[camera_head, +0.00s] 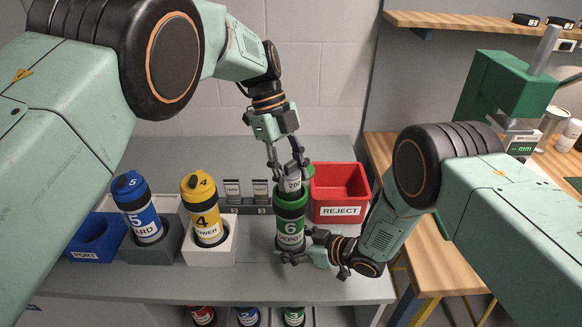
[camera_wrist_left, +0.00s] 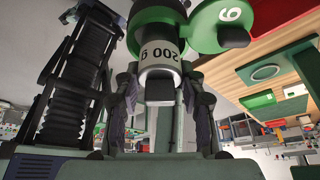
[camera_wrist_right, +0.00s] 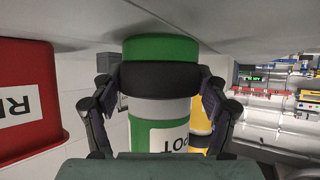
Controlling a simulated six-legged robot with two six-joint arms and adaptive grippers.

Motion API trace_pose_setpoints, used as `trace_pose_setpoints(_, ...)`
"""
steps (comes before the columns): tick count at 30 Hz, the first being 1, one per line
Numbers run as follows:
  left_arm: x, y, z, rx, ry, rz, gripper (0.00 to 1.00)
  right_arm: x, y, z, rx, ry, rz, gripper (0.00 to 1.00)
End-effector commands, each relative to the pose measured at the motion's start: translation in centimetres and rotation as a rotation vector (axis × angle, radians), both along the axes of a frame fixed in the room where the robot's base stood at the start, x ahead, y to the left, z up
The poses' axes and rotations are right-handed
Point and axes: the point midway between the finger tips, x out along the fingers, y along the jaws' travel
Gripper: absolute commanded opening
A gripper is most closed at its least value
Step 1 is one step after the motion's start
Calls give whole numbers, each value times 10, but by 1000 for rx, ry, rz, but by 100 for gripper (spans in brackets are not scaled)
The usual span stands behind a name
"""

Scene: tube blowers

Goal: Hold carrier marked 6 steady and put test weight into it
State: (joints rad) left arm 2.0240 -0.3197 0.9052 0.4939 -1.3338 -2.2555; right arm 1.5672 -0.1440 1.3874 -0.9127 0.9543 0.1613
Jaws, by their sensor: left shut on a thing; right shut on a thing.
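The carrier marked 6 (camera_head: 290,228), green with black bands, stands upright on the grey bench. Its green lid is open and shows a 6 in the left wrist view (camera_wrist_left: 232,14). My right gripper (camera_head: 302,248) is shut on the carrier's lower black band; the right wrist view shows a finger on either side of this band (camera_wrist_right: 160,76). My left gripper (camera_head: 286,166) is shut on the grey test weight (camera_head: 292,184), marked 200 g in the left wrist view (camera_wrist_left: 160,56). The weight is upright at the carrier's open mouth; its lower end is hidden, so its depth cannot be told.
A red REJECT bin (camera_head: 340,190) stands close right of the carrier. Left are a yellow carrier 4 (camera_head: 205,212) and a blue carrier 5 (camera_head: 138,212) in holders, and a blue PORT bin (camera_head: 97,238). More carriers sit below the bench front edge.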

Motion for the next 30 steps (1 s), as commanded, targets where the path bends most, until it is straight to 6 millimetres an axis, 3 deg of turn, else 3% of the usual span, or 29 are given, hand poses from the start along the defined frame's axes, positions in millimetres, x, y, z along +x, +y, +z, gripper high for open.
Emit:
trace_pose_setpoints(20,0,0,-15,0,-2,-1,1,-1,0,-2,-2,4,-1,56)
trace_pose_setpoints(21,0,0,-15,-1,-1,-1,42,-1,0,-2,-2,4,-1,56)
trace_pose_setpoints(30,0,0,-15,0,0,0,67,-1,0,-2,-2,4,-1,56)
